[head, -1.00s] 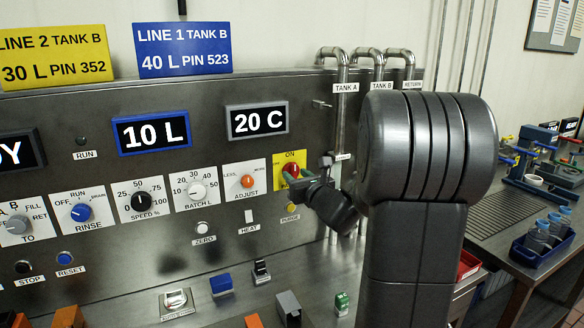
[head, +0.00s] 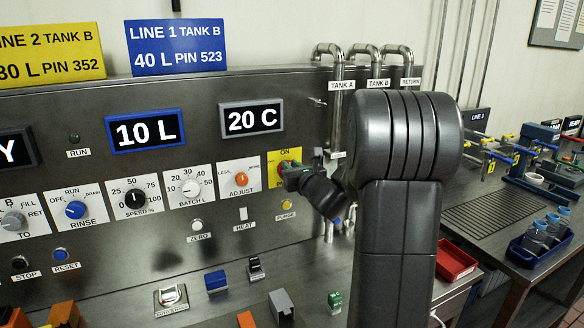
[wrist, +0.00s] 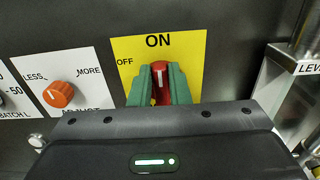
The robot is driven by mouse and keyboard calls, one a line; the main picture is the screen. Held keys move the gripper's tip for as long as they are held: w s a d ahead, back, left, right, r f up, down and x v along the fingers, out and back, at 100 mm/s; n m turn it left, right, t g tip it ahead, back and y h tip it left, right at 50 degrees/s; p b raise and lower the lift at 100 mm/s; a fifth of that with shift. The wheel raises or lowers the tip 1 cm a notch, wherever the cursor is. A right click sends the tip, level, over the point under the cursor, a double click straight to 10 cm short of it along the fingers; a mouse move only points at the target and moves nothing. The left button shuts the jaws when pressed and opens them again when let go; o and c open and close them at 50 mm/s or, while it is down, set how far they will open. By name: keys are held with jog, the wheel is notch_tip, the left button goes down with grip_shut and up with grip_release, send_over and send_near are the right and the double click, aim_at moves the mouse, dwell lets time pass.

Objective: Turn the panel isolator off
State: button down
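The panel isolator is a red knob (wrist: 159,76) on a yellow plate (wrist: 191,48) marked ON at the top and OFF at the left. Its white pointer mark stands nearly upright, toward ON. My gripper (wrist: 160,88) has its green fingers one on each side of the knob, seemingly touching it. In the head view my gripper (head: 287,174) reaches the yellow plate (head: 274,156) from the right and covers much of the knob. The lower part of the knob is hidden in the wrist view.
An orange adjust knob (wrist: 58,94) sits left of the isolator. A yellow purge button (head: 286,204) is just below it. Vertical pipes (head: 335,110) stand to the right. Loose blocks and switches lie on the bench (head: 240,292) below the panel.

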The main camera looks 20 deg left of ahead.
aim_at(279, 172)
jog(key=shift+f+b, duration=0.15)
jog(key=shift+b, duration=0.35)
jog(key=n+b, duration=0.3)
jog(key=b, duration=0.1)
jog(key=s+n+b, duration=0.1)
jog(key=n+b, duration=0.2)
jog(key=b, duration=0.1)
jog(key=a+f+n+b, duration=0.1)
jog(key=n+b, duration=0.2)
jog(key=b, duration=0.2)
jog(key=shift+s+a, duration=0.1)
jog(key=shift+s, duration=0.15)
jog(key=n+b, duration=0.3)
jog(key=f+n+b, duration=0.1)
jog(key=n+b, duration=0.1)
jog(key=shift+s+a, duration=0.2)
jog(key=shift+s, duration=0.05)
jog(key=shift+f+n+b, duration=0.25)
jog(key=shift+n+b, duration=1.35)
jog(key=shift+n, duration=0.5)
jog(key=c, duration=1.4)
grip_release()
jog(key=shift+o, duration=0.2)
